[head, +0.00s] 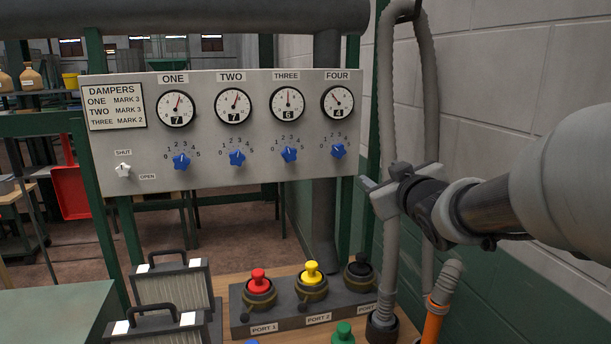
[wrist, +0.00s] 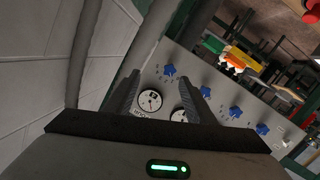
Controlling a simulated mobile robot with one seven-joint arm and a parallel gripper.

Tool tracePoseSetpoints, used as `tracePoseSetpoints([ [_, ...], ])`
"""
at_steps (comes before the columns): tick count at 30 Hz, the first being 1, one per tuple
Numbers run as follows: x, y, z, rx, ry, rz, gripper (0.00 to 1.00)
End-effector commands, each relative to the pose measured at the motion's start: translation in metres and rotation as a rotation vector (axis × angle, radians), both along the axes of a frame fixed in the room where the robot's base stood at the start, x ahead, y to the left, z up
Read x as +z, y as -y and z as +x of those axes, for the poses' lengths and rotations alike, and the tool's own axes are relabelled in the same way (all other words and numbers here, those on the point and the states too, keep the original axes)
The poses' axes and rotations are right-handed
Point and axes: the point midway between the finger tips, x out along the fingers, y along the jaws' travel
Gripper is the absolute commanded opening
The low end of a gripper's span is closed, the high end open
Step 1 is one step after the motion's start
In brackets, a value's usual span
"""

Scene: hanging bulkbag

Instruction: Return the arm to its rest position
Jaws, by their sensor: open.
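My arm reaches in from the right in the head view. My gripper (head: 375,189) is just right of the control panel (head: 225,184), near its lower right corner. In the wrist view my gripper (wrist: 160,88) shows two dark fingers spread apart with nothing between them but the view of the panel beyond. The panel carries four round gauges and blue knobs. The knob under gauge FOUR (head: 338,151) is the one closest to my gripper, and the two look apart. A white shut/open knob (head: 123,170) is at the panel's lower left.
Grey hoses (head: 388,100) hang beside my gripper against the block wall (head: 480,80). Below stand ports with a red plug (head: 259,281), a yellow plug (head: 312,272) and a black plug (head: 359,271). Filter boxes (head: 174,285) stand at lower left. An orange-ended hose (head: 434,322) is at lower right.

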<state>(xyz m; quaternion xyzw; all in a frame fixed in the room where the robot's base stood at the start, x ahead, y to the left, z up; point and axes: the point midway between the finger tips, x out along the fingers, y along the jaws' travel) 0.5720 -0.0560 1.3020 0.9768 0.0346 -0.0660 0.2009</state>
Motion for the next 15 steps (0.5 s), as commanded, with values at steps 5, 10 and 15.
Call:
tracePoseSetpoints([
  [5,0.010,0.008,-0.086,-0.187,-0.284,0.123,0.50],
  [10,-0.016,-0.015,-0.190,-0.271,-0.606,0.240,0.50],
  [15,-0.037,-0.043,-0.267,-0.282,-0.831,0.303,0.50],
])
